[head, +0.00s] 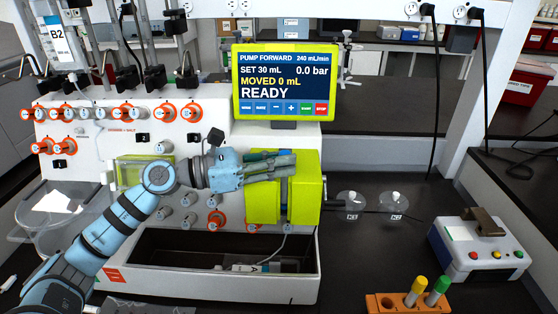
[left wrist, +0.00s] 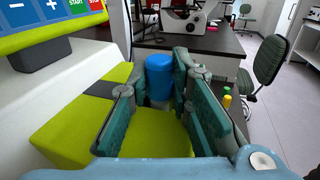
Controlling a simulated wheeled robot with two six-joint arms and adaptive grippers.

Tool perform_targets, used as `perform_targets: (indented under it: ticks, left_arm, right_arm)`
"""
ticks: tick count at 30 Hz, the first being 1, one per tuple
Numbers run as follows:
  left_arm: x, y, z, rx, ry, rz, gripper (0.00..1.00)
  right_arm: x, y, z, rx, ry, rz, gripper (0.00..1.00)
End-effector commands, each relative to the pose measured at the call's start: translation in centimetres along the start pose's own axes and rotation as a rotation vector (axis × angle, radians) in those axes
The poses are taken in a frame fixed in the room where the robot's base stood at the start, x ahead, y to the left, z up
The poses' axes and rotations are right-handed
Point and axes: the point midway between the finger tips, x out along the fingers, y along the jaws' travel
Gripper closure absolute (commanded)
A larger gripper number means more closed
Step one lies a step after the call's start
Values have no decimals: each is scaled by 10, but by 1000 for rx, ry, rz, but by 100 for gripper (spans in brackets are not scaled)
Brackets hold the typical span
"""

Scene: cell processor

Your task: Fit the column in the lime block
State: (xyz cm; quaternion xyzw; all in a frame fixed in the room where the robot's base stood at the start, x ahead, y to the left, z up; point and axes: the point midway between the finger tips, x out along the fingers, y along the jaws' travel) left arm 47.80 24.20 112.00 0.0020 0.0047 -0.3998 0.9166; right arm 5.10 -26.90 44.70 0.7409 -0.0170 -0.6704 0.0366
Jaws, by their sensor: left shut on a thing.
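The lime block (head: 304,207) is fixed to the front of the white machine, below the screen. It also shows in the left wrist view (left wrist: 77,122). My left gripper (head: 284,164) reaches in from the left along the upper part of the block and is shut on the column. The column (left wrist: 159,77) shows as a blue cylinder between the fingertips in the left wrist view. In the head view, a blue strip of it shows at the block's middle gap, below my fingers. The fingers and block hide most of it, so I cannot tell how deep it sits. My right gripper is not in view.
The yellow-framed screen (head: 286,82) reads READY. Right of the block are two clear discs (head: 350,204) on the dark bench. A box with coloured buttons (head: 483,248) and an orange rack (head: 392,303) with yellow and green-capped tubes stand farther right. An open dark recess lies below the block.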

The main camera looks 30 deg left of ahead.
Motion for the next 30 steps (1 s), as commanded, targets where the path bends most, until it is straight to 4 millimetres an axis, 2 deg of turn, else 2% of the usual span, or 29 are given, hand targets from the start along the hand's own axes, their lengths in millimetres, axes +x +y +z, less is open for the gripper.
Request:
perform_targets:
  ticks: [5,6,9,20,23,30]
  left_arm:
    - [0,0,-1,0,0,0,100]
    - [0,0,-1,0,0,0,75]
    - [0,0,-1,0,0,0,59]
    - [0,0,4,2,0,-1,58]
    - [0,0,22,6,-2,0,58]
    - [-1,0,82,5,-4,0,58]
  right_arm:
    - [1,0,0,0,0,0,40]
    - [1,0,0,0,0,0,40]
    - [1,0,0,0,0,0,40]
    - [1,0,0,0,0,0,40]
    - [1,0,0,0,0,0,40]
    - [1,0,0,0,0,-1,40]
